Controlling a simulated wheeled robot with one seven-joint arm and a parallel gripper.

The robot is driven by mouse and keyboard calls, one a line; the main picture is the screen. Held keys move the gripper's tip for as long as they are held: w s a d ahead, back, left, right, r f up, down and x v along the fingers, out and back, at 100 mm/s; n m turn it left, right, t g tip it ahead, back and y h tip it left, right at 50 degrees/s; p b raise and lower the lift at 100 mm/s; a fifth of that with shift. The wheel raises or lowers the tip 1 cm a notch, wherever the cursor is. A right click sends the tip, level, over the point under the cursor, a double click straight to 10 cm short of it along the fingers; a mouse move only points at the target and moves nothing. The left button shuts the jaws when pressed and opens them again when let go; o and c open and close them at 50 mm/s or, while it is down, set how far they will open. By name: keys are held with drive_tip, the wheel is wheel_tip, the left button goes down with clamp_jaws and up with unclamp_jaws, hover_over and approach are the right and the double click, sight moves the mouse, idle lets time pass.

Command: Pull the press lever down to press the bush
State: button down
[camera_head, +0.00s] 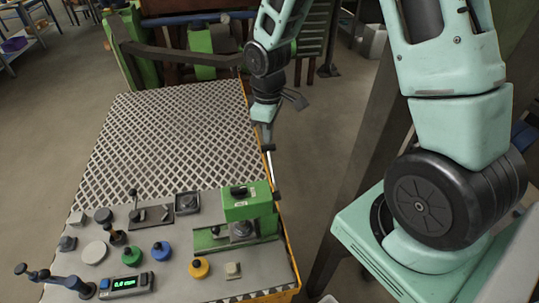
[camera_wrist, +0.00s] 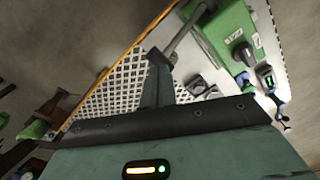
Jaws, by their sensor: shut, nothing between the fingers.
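The green press (camera_head: 246,203) stands at the table's right edge. Its lever (camera_head: 270,165) is a thin pale rod rising nearly upright from a dark hub on the press's right side. In the wrist view, the lever (camera_wrist: 188,33) runs from the green press (camera_wrist: 234,28) to the fingertips. My gripper (camera_head: 266,140) is shut and empty at the lever's upper end. In the wrist view my gripper (camera_wrist: 157,60) is close beside the dark lever tip; I cannot tell if they touch. A small dark round part sits under the press head; the bush is too small to make out.
Left of the press, the table holds a yellow knob (camera_head: 199,268), a blue knob (camera_head: 161,251), a green knob (camera_head: 94,252) and a green-lit display (camera_head: 125,285). The mesh surface (camera_head: 165,130) behind them is clear. Floor lies open beyond the table's right edge.

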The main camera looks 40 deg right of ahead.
drive_tip(key=shift+f, duration=0.2)
drive_tip(key=shift+f+b, duration=0.5)
drive_tip(key=shift+f, duration=0.1)
